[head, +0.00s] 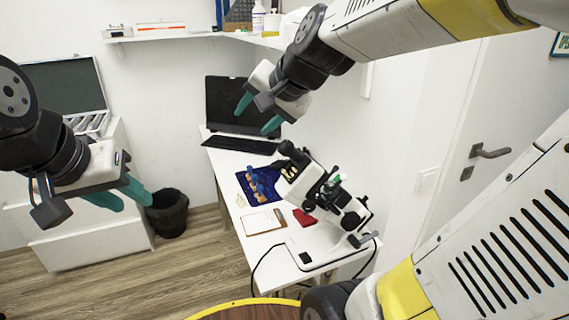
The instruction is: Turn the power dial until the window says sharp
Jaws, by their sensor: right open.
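A white and black microscope-like instrument (318,188) stands on the white desk (222,160), with dark knobs on its side. I cannot make out which part is the power dial, and no readable window shows. My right gripper (257,116) is open and empty, with teal fingers apart; in the picture it is above and left of the instrument, in front of the dark screen. My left gripper (136,203) is at the left, away from the desk, with nothing seen in it. Its teal fingers are seen at a slant, so its opening is unclear.
A keyboard (240,145), a blue mat (247,190) with small items, a clipboard (263,222) and a red item (304,217) lie on the desk. A dark screen (225,100) stands at its back. A black bin (167,215) is on the floor left of it.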

